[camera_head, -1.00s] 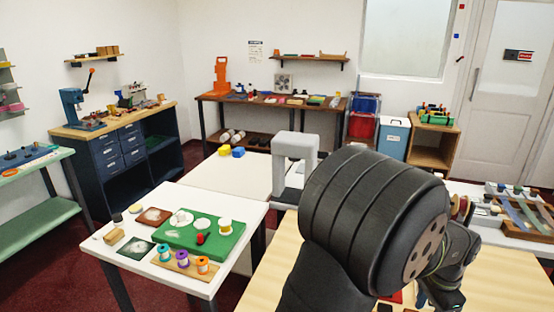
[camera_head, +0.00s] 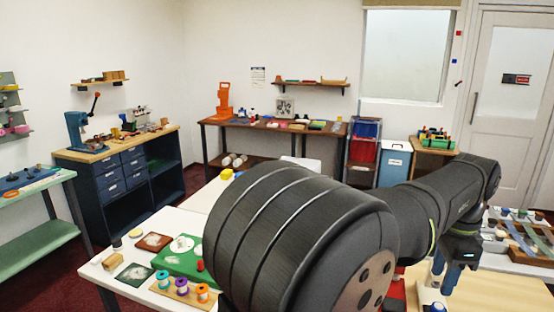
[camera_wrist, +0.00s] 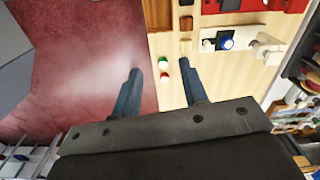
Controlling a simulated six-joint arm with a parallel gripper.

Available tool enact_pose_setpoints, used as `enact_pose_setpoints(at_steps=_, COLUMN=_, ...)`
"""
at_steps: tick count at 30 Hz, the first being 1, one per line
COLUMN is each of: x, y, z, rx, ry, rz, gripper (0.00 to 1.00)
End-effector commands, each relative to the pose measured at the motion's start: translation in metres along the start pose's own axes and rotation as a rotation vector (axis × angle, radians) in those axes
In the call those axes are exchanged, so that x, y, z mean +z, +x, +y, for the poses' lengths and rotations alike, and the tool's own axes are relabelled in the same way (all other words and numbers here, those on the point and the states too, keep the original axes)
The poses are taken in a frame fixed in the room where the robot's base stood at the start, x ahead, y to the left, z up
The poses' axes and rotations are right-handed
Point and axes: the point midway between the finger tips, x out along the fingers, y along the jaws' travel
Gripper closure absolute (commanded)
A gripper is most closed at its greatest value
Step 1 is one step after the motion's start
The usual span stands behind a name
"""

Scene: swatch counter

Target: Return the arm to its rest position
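My arm is large and dark in the head view, reaching from the bottom centre to a raised joint at the right, with the wrist hanging down over a pale wooden tabletop (camera_head: 495,290). In the wrist view, my gripper (camera_wrist: 160,72) shows two blue-grey fingers spread apart with nothing held between them. Small green-topped and red-topped items (camera_wrist: 163,63) show in the gap, on or near the pale wood surface below; they look apart from the fingers.
A white table (camera_head: 125,291) at the lower left carries a green tray (camera_head: 181,262) and several thread spools (camera_head: 182,287). At the right, a rack of coloured strips (camera_head: 530,238) lies beyond the wrist. The wrist view shows red floor (camera_wrist: 80,60) at left and crowded items at upper right.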

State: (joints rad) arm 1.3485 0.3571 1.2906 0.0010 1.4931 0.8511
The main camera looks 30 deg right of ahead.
Motion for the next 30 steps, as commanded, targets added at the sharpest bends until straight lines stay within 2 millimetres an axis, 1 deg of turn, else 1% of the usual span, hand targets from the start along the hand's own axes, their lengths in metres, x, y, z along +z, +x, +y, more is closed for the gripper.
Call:
enact_pose_setpoints(at_steps=1, x=0.003, y=-0.009, z=-0.001, rx=-0.002, ry=0.024, rz=0.002, gripper=0.60)
enact_pose_setpoints(at_steps=6, x=0.011, y=-0.028, z=0.000, rx=-0.001, ry=0.094, rz=0.001, gripper=0.60)
enact_pose_setpoints(at_steps=13, x=0.015, y=-0.036, z=0.001, rx=0.001, ry=0.128, rz=0.000, gripper=0.60)
enact_pose_setpoints(at_steps=23, x=0.014, y=-0.034, z=0.001, rx=0.001, ry=0.123, rz=0.000, gripper=0.60)
enact_pose_setpoints(at_steps=26, x=0.012, y=-0.027, z=0.001, rx=0.002, ry=0.103, rz=-0.001, gripper=0.60)
enact_pose_setpoints(at_steps=30, x=0.004, y=-0.008, z=0.000, rx=0.004, ry=0.038, rz=-0.003, gripper=0.60)
